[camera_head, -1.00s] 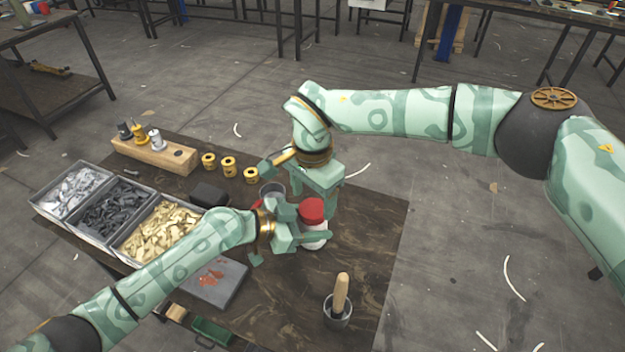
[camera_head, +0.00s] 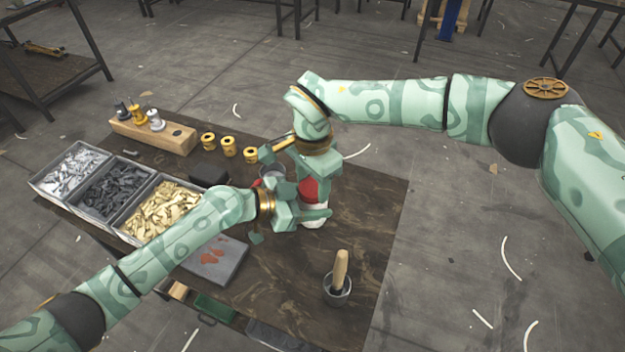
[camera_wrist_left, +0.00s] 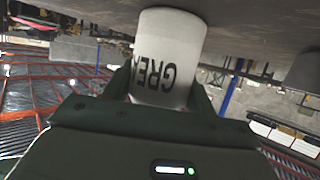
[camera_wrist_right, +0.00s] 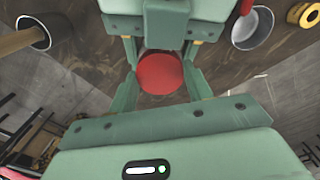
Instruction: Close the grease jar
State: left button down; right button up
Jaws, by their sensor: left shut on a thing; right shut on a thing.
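The grease jar (camera_head: 314,222) is a white cylinder with dark lettering, upright on the dark bench. My left gripper (camera_wrist_left: 163,92) is shut around the jar body (camera_wrist_left: 170,45), from the left side. The red lid (camera_head: 309,191) is directly above the white body and appears to rest on it; fingers hide the seam, so I cannot tell how tightly it sits. My right gripper (camera_wrist_right: 162,78) points down from above and is shut on the red lid (camera_wrist_right: 160,72), one finger on each side. In the head view the grippers hide much of the jar.
A grey metal cup (camera_head: 272,172) stands behind the jar, beside several yellow rings (camera_head: 228,146). A cup with a wooden-handled tool (camera_head: 339,288) stands in front. Parts bins (camera_head: 112,190), a wooden block (camera_head: 150,132) and a grey pad (camera_head: 215,262) are left. The bench's right side is clear.

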jog(key=m, duration=1.2)
jog(key=o, duration=1.1)
jog(key=shift+r, duration=2.25)
jog(key=shift+a, duration=0.15)
jog(key=shift+c, duration=0.4)
